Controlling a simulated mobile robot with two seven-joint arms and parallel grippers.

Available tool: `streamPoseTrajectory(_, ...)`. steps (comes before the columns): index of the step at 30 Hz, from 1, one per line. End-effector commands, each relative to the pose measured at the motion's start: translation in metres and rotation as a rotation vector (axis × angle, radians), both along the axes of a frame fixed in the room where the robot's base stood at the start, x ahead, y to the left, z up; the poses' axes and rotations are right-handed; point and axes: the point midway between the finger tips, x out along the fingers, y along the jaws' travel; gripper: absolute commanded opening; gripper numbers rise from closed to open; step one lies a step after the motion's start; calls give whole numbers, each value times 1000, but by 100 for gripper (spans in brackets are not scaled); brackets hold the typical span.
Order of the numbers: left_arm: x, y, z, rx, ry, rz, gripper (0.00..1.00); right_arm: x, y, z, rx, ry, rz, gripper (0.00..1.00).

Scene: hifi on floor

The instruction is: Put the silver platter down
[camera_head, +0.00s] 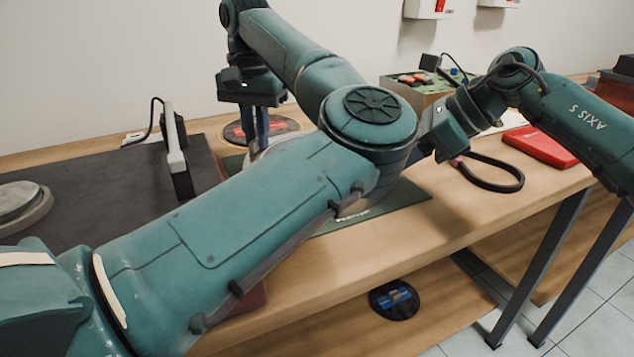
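The silver platter (352,209) is mostly hidden behind my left forearm. A pale part of its rim shows below my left gripper, and another part shows beside the elbow, over a dark green mat (405,196). My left gripper (256,145) points down, its two dark fingers close together with their tips at the platter's far left rim. It looks shut on that rim. Whether the platter touches the mat is hidden. My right gripper (432,140) is beside the left elbow, and its fingertips are partly hidden, so its opening cannot be told.
A dark flat panel (100,200) with an upright black-and-white piece (177,155) and a round silver part (18,203) lies left. A round dark disc (243,130), a box of parts (425,85), a black loop (497,176) and a red case (541,146) are on the table.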

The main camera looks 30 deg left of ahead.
Motion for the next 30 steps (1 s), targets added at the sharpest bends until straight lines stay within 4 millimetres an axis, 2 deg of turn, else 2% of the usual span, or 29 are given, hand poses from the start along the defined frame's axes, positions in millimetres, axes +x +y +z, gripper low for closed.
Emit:
streamPoseTrajectory(1, 0, 0, 2, 0, 0, 1, 18, 0, 0, 2, 0, -1, -1, 51)
streamPoseTrajectory(6, 0, 0, 2, -1, 0, 0, 32, 0, 0, 2, 0, -1, -1, 65)
streamPoseTrajectory(13, 0, 0, 2, -1, 1, -1, 32, 0, 0, 2, 1, 0, -1, 65)
streamPoseTrajectory(17, 0, 0, 10, -1, -1, -1, 32, 0, 0, 2, 1, 0, -1, 65)
streamPoseTrajectory(20, 0, 0, 26, 1, -3, -1, 32, 0, 0, 2, 1, 0, -1, 65)
streamPoseTrajectory(30, 0, 0, 97, -2, -5, -2, 32, 0, 0, 2, 1, 0, -1, 65)
